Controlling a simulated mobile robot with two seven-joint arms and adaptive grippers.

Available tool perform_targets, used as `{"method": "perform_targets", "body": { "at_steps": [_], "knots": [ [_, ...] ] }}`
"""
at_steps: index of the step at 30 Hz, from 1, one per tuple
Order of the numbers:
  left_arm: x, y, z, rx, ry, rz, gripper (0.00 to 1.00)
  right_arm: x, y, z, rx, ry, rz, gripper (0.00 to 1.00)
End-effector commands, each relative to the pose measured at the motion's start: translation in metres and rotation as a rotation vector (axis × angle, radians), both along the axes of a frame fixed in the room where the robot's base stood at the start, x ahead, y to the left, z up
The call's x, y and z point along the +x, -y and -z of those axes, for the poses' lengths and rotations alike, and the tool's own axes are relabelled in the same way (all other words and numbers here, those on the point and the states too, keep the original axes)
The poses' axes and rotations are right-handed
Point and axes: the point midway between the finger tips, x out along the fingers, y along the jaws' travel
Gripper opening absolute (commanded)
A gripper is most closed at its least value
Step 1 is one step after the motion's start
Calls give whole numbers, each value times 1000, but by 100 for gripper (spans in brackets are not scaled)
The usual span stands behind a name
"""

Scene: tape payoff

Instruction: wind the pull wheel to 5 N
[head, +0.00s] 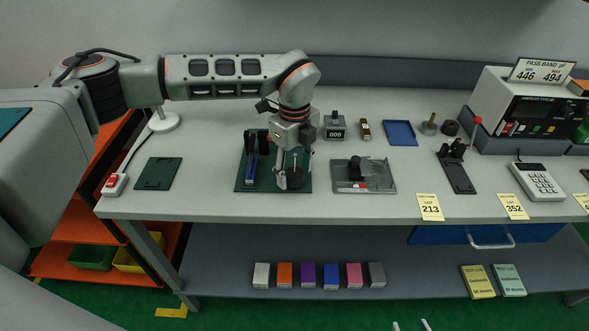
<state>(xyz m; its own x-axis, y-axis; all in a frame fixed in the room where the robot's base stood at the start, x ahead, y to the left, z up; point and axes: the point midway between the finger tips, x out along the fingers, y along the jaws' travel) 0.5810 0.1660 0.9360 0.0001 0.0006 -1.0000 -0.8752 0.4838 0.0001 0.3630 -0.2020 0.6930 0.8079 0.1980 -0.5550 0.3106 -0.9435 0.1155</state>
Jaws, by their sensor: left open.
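A dark green plate (270,186) lies on the bench and carries a small fixture. On its left stands a blue and black upright part (252,168). On its right is a low dark round part (295,182), which looks like the pull wheel. My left gripper (292,172) points down over this round part with its fingers apart, one on each side. I cannot tell whether they touch it, and the gripper partly hides it. No force reading is legible there. Two pale tips at the bottom edge look like my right gripper (411,325); the rest is out of frame.
A counter reading 000 (335,130), a blue tray (400,133) and a grey plate fixture (362,178) stand nearby. A lever stand (456,168), keypad (538,182) and test unit (520,112) are right. A red switch (114,184) and bare green plate (158,173) are left.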

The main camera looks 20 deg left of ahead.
Motion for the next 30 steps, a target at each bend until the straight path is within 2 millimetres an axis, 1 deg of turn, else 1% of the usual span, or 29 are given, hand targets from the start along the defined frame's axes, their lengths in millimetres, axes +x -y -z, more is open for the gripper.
{"method": "perform_targets", "body": {
  "at_steps": [1,2,3,6,14,20,26,30],
  "knots": [
    [0,0,0,0,0,0,51,0,0,0,0,0,0,40],
    [0,0,0,0,0,0,46,0,0,0,0,0,0,40],
    [0,0,0,0,0,0,36,0,0,0,0,0,0,40],
    [0,0,0,0,0,0,12,0,0,0,0,0,0,40],
    [0,0,0,0,0,10,13,0,0,0,0,1,0,40],
    [0,0,0,0,0,73,13,0,0,1,0,1,0,40],
    [0,0,0,0,1,210,13,0,0,3,0,1,1,40],
    [0,0,0,1,0,338,13,0,0,4,0,1,1,40]
  ]
}}
